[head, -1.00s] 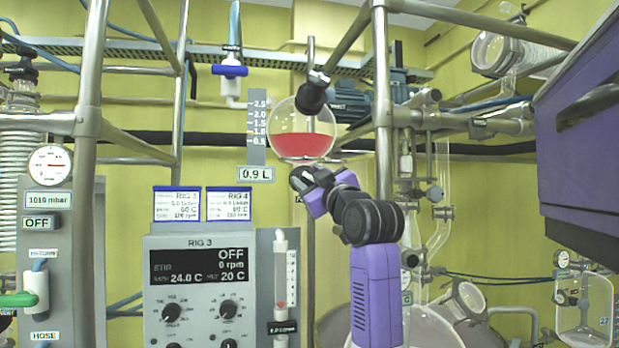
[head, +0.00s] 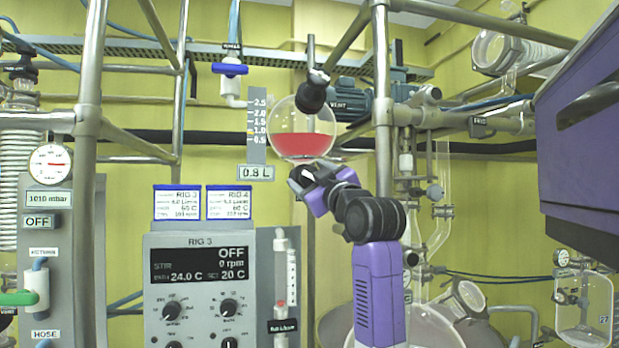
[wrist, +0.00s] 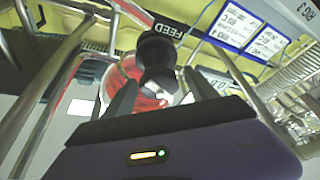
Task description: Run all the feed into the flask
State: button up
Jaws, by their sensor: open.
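The feed vessel (head: 302,135) is a round glass bulb with red liquid in its lower part; the tag (head: 256,172) beside its scale reads 0.8 L. My gripper (head: 308,180) is just below the bulb in the head view. In the wrist view, a black knob (wrist: 157,50) labelled FEED lies between the two open fingers of my gripper (wrist: 158,90); I cannot tell whether they touch it. Red liquid shows behind it. A large clear glass flask (head: 435,328) stands low behind my arm, which hides part of it.
The RIG 3 control box (head: 205,285) shows stirring OFF, 0 rpm. A gauge panel (head: 45,240) reads 1010 mbar at the left. Metal frame posts (head: 383,110) stand close to my arm. A blue-handled valve (head: 230,69) is at the upper left of the bulb.

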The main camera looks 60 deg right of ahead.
jog(key=b+v, duration=0.2)
jog(key=v, duration=0.6)
jog(key=shift+b, duration=0.3)
jog(key=shift+d+r, duration=0.1)
notch_tip(320, 180, up, 4)
jog(key=s+a+m+t+h, duration=0.1)
jog(key=s+m+t+h, duration=0.1)
jog(key=w+a+f+m+y, duration=0.1)
jog(key=a+f, duration=0.5)
jog(key=f, duration=0.6)
jog(key=w+a+f+m+t+y, duration=0.15)
jog(key=a+f, duration=0.45)
jog(key=f, duration=0.7)
jog(key=a+f+m+g+y, duration=0.1)
jog(key=a+f, duration=0.5)
jog(key=f, duration=0.6)
jog(key=s+a+f+n+y, duration=0.3)
jog(key=s+a+f+y, duration=0.4)
jog(key=a+f, duration=0.6)
jog(key=s+a+f+n+g+y, duration=0.1)
jog(key=s+a+f, duration=0.3)
jog(key=s, duration=0.4)
jog(key=s+a+f+n+g+y, duration=0.2)
jog(key=s+a+f+g+y, duration=0.1)
jog(key=s+f, duration=0.4)
jog(key=s+a+g, duration=0.1)
jog(key=s+a, duration=0.1)
jog(key=shift+a+f+y, duration=0.2)
jog(key=shift+a+y, duration=0.05)
jog(key=shift+y, duration=0.1)
